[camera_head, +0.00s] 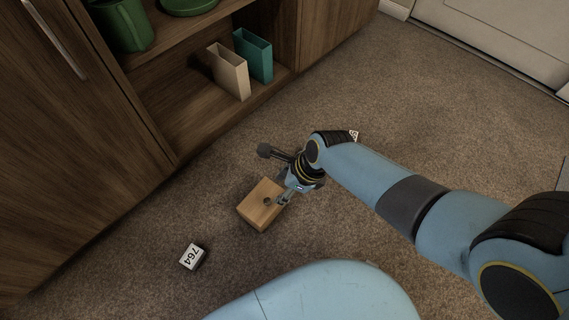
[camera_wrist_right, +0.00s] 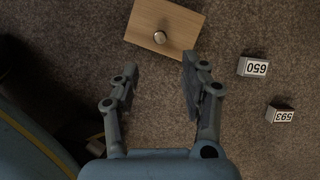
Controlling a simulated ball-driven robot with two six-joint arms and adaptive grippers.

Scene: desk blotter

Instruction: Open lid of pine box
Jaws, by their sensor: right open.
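The lid looks shut. My right gripper (camera_head: 283,199) is over the box's right side in the head view. My left gripper is not in view.
A block marked 764 (camera_head: 192,256) lies left of the box. In the wrist view, blocks marked 650 (camera_wrist_right: 252,67) and 593 (camera_wrist_right: 280,114) lie to the right. A wooden cabinet (camera_head: 90,130) with an open shelf stands behind.

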